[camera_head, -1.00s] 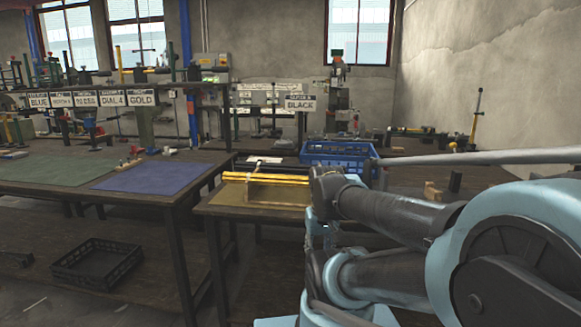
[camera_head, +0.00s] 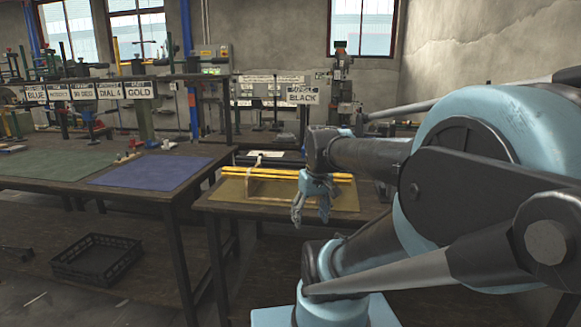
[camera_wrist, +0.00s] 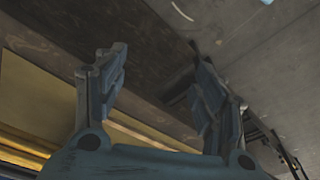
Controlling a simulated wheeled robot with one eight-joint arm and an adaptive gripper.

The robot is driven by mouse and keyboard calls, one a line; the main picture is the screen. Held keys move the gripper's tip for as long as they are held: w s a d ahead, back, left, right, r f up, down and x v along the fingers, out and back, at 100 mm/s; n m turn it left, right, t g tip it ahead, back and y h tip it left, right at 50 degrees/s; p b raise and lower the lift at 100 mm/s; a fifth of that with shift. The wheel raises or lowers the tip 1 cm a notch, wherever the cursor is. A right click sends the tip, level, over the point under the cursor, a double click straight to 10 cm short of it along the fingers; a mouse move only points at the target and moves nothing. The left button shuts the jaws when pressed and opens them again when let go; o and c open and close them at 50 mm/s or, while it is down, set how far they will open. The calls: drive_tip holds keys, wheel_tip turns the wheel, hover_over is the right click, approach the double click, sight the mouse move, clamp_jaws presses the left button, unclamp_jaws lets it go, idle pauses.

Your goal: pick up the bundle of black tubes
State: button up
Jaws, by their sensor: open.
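The bundle of black tubes (camera_head: 284,159) appears as a dark bundle lying at the back of the small table, behind a bundle of yellow tubes (camera_head: 240,173). A pale band shows near its left part, and my arm hides its right end. I cannot make it out in the wrist view. My gripper (camera_head: 311,208) is open and empty, with its fingers pointing down near the front of the small table's yellowish mat (camera_head: 232,190). The bundle is farther back and to the left. In the wrist view my gripper's spread fingers (camera_wrist: 158,65) have nothing between them.
The mat also shows in the wrist view (camera_wrist: 40,95), with yellow tubes at lower left. A larger table with a blue mat (camera_head: 150,172) stands left. A black crate (camera_head: 97,258) sits low at left. A sign reading BLACK (camera_head: 302,95) is behind the small table.

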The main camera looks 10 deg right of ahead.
drive_tip(key=w+d+r+n+y, duration=0.15)
drive_tip(key=w+r+n, duration=0.25)
drive_tip(key=w+r, duration=0.55)
drive_tip(key=w+d+r+n+y, duration=0.1)
drive_tip(key=w+d+r+n, duration=0.25)
drive_tip(key=w, duration=1.15)
drive_tip(key=w+d+r+n+y, duration=0.15)
drive_tip(key=w+r+n, duration=0.45)
drive_tip(key=w, duration=0.7)
drive_tip(key=m, duration=0.2)
approach(292, 161)
drive_tip(key=shift+n+g, duration=0.25)
drive_tip(key=shift+g, duration=0.05)
drive_tip(key=w+f, duration=0.1)
drive_tip(key=w+a+f, duration=0.1)
drive_tip(key=f, duration=0.2)
drive_tip(key=shift+w+a+f, duration=0.35)
drive_tip(key=shift+w+a, duration=0.05)
drive_tip(key=shift+d+x, duration=0.2)
drive_tip(key=shift+x, duration=2.4)
drive_tip(key=shift+f, duration=0.1)
clamp_jaws()
